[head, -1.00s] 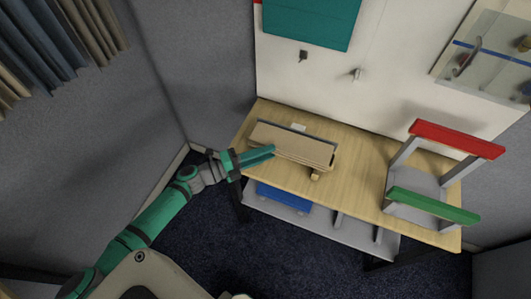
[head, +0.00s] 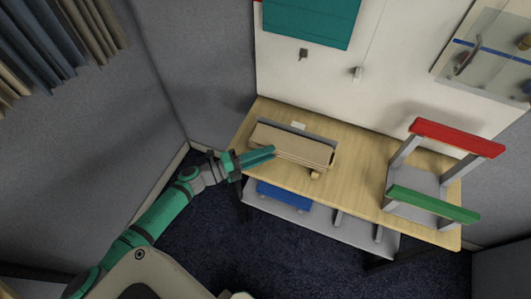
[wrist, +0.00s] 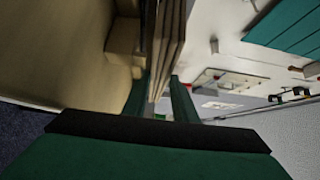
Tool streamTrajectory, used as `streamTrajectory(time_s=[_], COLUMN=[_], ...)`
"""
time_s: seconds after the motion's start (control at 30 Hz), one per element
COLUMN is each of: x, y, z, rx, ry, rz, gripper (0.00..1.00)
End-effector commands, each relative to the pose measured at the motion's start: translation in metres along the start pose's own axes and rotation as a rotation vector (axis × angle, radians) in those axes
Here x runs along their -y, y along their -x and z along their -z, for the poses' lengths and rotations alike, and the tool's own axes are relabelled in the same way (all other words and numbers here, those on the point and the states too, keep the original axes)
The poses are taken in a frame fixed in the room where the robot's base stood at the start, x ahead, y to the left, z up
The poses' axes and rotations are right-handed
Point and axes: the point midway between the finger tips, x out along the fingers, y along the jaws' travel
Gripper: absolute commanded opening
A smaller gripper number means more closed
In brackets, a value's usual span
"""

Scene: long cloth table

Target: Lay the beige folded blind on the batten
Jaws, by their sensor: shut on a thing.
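The beige folded blind (head: 290,147) is a flat stack of long layers above the left part of the table. My gripper (head: 267,154) reaches it from the left with teal fingers. In the wrist view the blind's layers (wrist: 172,45) run edge-on between the two fingers, and my gripper (wrist: 160,97) is shut on them. A small pale wooden block end (head: 315,175) shows at the blind's front right edge; it may be part of the batten, which is otherwise hidden. I cannot tell whether the blind touches what is under it.
A grey strip (head: 318,134) shows behind the blind, with a small white piece (head: 299,126) beyond it. A grey frame with red (head: 455,137) and green (head: 432,204) bars stands at the right. A blue box (head: 284,195) is on the lower shelf. Bare tabletop (head: 358,170) lies between.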

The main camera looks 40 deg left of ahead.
Motion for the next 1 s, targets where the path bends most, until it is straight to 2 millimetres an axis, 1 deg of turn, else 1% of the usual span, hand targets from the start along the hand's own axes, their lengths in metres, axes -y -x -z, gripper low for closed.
streamTrajectory(time_s=[0.07, 0.1, 0.17, 0.47, 0.57, 0.67, 1.0], x=[-0.001, -0.001, -0.001, -0.002, -0.002, -0.002, -0.001], y=[0.0, 0.0, 0.0, 0.0, 0.006, 0.019, 0.081], z=[0.0, 0.0, 0.0, 0.0, 0.0, -0.001, -0.001], rx=[0.0, 0.0, 0.0, 0.0, 0.002, 0.004, 0.004], ry=[0.0, 0.0, 0.0, 0.001, 0.001, 0.001, 0.0], rz=[0.001, 0.001, 0.001, -0.001, -0.002, -0.002, -0.001], gripper=[0.0, 0.32, 0.47, 0.47, 0.47, 0.47, 0.47])
